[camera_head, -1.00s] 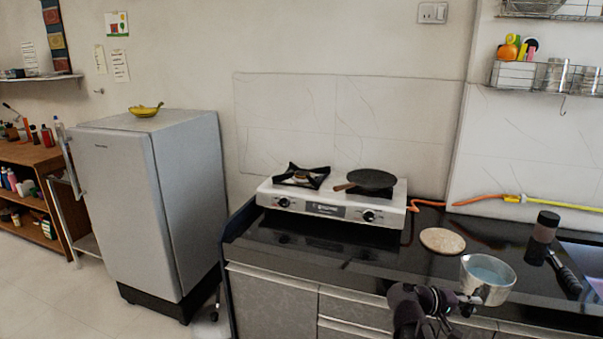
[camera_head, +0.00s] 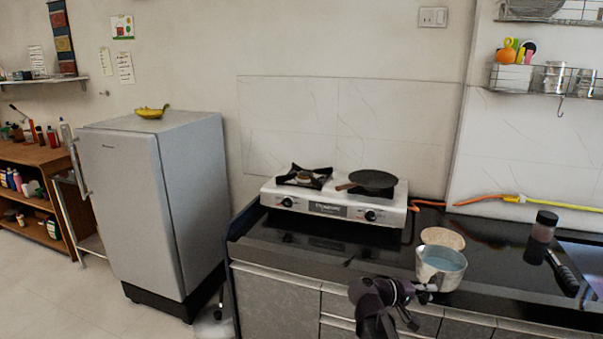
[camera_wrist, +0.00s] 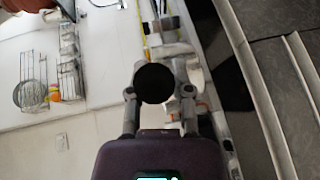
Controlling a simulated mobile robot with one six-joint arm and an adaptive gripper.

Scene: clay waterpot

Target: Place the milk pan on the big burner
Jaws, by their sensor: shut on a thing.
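The milk pan (camera_head: 434,275) is a small silver metal pan with pale blue inside. It appears upright, in front of the round beige board in the head view. My gripper (camera_head: 426,291) is shut on the pan's handle. In the wrist view, the round black handle end (camera_wrist: 155,83) shows between the fingers; most of the pan is hidden behind it. The two-burner white stove (camera_head: 283,197) stands at the back left of the counter. Its left burner (camera_head: 303,177) is empty. A black frying pan (camera_head: 373,180) sits on the right burner, its wooden handle pointing left.
An orange hose (camera_head: 480,199) runs along the wall. A grey fridge (camera_head: 160,210) stands left.

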